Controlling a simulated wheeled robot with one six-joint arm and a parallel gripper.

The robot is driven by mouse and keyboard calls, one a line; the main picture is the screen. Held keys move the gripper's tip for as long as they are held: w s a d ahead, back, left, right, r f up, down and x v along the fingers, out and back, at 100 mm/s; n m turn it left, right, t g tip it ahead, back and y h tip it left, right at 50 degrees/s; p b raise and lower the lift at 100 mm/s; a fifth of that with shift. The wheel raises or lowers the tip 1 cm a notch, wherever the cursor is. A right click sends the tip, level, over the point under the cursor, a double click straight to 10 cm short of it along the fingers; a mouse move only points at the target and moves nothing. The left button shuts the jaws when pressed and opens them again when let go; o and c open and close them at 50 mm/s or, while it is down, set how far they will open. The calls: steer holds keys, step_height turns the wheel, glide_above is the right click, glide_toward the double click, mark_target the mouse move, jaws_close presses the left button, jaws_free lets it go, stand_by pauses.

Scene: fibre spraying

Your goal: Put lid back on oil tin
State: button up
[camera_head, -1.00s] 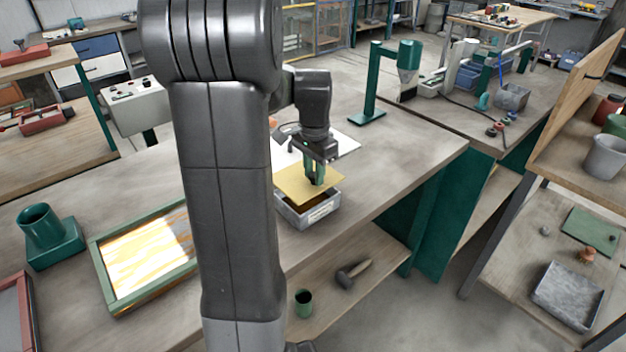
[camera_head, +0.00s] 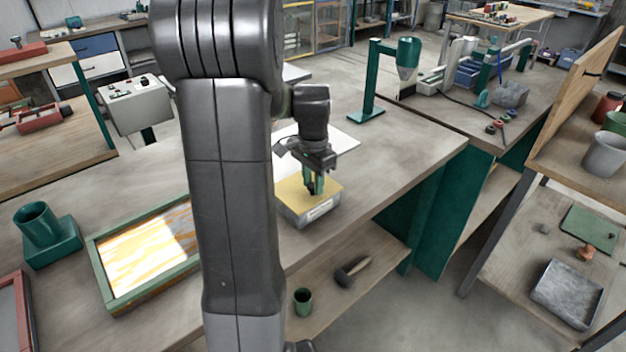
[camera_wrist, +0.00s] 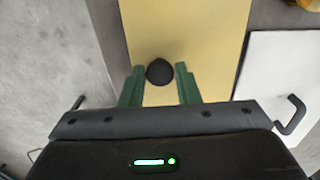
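The oil tin (camera_head: 316,214) is a low grey box with a pale label, standing on the bench near its front edge. Its flat yellow lid (camera_head: 293,190) lies level over the tin's top, with no clear gap visible between them. The lid also fills the middle of the wrist view (camera_wrist: 185,30), with a round black knob (camera_wrist: 159,71). My gripper (camera_head: 314,190) is right above the lid, pointing down. Its green fingers (camera_wrist: 159,70) sit on either side of the knob and appear to touch it. The tin's far side is hidden.
A white sheet (camera_head: 340,144) lies behind the tin. A green-framed screen (camera_head: 145,250) and a green holder (camera_head: 50,245) are to the left. A green stand (camera_head: 370,80) is at the back. The bench to the right of the tin is clear.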

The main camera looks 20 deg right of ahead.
mark_target(313, 185)
steer(key=o, duration=0.3)
step_height(313, 185, up, 13)
steer(key=shift+r+p, duration=0.15)
steer(key=shift+p, duration=0.2)
